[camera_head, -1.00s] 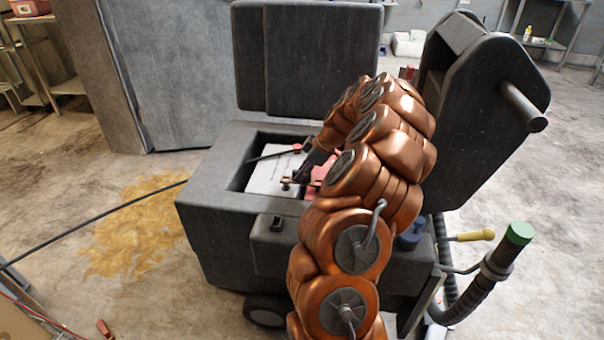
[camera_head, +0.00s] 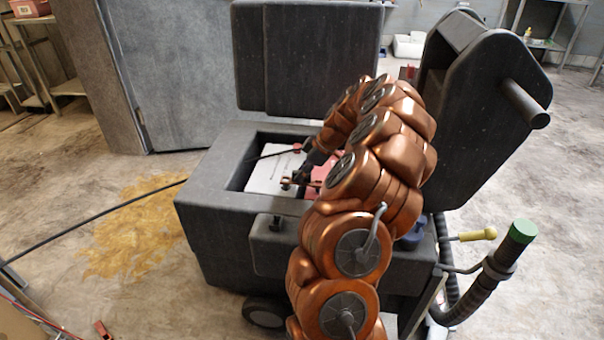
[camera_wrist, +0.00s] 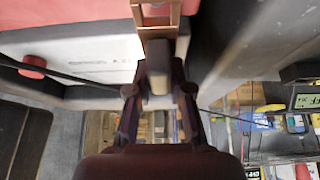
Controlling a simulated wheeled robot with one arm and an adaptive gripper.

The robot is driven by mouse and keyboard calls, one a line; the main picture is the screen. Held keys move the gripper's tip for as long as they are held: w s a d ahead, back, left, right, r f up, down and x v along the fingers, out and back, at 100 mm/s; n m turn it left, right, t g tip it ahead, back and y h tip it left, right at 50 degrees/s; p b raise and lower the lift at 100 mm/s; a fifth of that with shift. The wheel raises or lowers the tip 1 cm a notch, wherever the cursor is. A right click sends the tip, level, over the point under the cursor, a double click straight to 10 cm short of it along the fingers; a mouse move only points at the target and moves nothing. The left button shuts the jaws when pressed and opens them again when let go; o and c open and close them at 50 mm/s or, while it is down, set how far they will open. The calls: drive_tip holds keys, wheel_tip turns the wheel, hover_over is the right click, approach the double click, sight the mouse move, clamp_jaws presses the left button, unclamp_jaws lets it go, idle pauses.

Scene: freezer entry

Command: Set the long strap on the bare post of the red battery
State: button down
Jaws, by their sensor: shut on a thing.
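My gripper (camera_wrist: 158,88) is shut on a grey, block-like part of the long strap (camera_wrist: 157,75). The strap's copper-coloured end (camera_wrist: 156,14) reaches past the fingertips in the wrist view. In the head view, my gripper (camera_head: 300,175) is low inside the open bay of the dark cart. A white-topped battery (camera_head: 268,175) sits in the bay, and its pale top (camera_wrist: 95,60) also shows in the wrist view. The red battery (camera_head: 322,184) is mostly hidden behind my arm. Its bare post cannot be made out, nor whether the strap touches it.
The cart's dark bay rim (camera_head: 228,165) surrounds the batteries closely. A black cable (camera_wrist: 85,80) with a red cap (camera_wrist: 33,64) crosses the bay. A raised lid (camera_head: 308,55) stands behind. A hose with a green cap (camera_head: 522,232) stands at the right.

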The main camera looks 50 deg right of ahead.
drive_tip(key=shift+f+b, duration=1)
drive_tip(key=shift+f, duration=0.15)
drive_tip(key=c, duration=1)
unclamp_jaws()
drive_tip(key=v, duration=1.2)
